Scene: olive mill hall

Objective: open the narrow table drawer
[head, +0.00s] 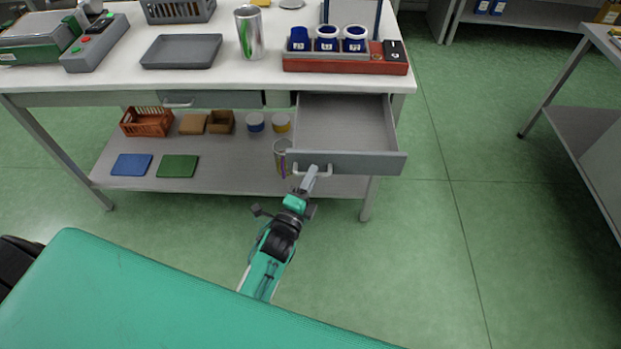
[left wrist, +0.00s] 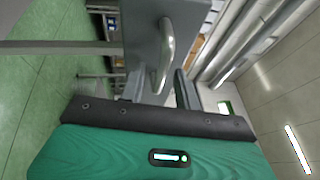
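The narrow table drawer (head: 350,163) hangs well out from the right part of the table's front, and its grey inside looks empty. Its pale bow handle (head: 328,172) is on the front panel, and the metal handle (left wrist: 167,55) also shows large in the left wrist view. My left gripper (head: 311,174) is at the left part of this handle. In the left wrist view its fingers (left wrist: 162,88) lie on either side of the handle bar and appear shut on it. My right gripper is in neither view.
A second drawer (head: 215,99) on the left is shut. The white tabletop (head: 215,83) bears a red rack (head: 345,66), a metal can (head: 248,35) and a grey tray (head: 181,52). The lower shelf (head: 225,180) holds small boxes and tins. The green floor to the right is clear.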

